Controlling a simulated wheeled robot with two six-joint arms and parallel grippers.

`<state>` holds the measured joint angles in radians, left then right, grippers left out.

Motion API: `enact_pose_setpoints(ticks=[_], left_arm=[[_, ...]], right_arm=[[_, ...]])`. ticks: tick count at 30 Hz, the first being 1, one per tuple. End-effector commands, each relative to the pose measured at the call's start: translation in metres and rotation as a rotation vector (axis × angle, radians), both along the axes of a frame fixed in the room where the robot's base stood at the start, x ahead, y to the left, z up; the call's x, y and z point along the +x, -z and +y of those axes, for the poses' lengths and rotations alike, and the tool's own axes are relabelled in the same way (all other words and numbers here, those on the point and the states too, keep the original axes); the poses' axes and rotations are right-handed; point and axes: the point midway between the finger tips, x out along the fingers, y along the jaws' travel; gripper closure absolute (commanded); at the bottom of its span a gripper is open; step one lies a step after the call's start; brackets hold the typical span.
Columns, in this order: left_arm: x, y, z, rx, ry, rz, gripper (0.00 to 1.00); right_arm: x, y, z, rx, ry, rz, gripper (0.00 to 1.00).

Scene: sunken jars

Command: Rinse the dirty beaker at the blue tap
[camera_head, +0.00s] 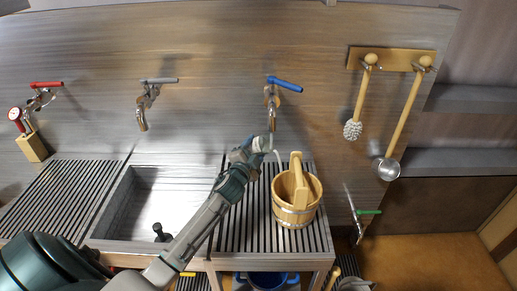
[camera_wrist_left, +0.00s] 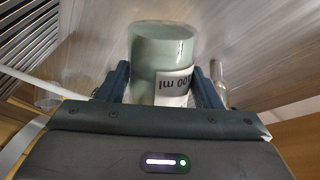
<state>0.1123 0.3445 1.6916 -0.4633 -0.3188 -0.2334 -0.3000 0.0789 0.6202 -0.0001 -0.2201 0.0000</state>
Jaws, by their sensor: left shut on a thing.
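My left gripper (camera_head: 256,147) is shut on the beaker (camera_head: 262,143), just below the spout of the blue tap (camera_head: 272,115). In the left wrist view the beaker (camera_wrist_left: 162,55) is a pale grey-green cylinder between the two fingers (camera_wrist_left: 160,88). Its white label shows upside-down print ending in "00 ml". I cannot tell whether the spout is straight over its mouth. The tap's blue lever (camera_head: 285,83) points right. A thin pale curved line (camera_head: 278,156) runs beside the beaker; I cannot tell whether it is water. My right gripper is not in view.
A wooden bucket (camera_head: 296,200) stands on the slatted board (camera_head: 240,225) close below the gripper. A sink basin (camera_head: 150,205) lies left. Grey (camera_head: 147,105) and red-levered (camera_head: 40,95) taps are further left.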

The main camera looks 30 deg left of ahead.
Motion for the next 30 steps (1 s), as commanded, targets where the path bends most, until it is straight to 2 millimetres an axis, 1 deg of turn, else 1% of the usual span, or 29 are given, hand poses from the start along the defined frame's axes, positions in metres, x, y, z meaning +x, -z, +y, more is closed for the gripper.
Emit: enact_pose_setpoints(ticks=[10, 20, 30], left_arm=[[0.0, -0.001, -0.002, -0.001, 0.0, -0.002, 0.69], [-0.002, -0.001, -0.011, -0.001, 0.0, -0.002, 0.69], [-0.003, -0.001, -0.012, -0.001, 0.0, -0.002, 0.69]], right_arm=[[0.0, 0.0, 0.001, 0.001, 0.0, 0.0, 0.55], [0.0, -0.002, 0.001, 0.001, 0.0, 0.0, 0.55], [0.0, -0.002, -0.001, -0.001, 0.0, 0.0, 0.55]])
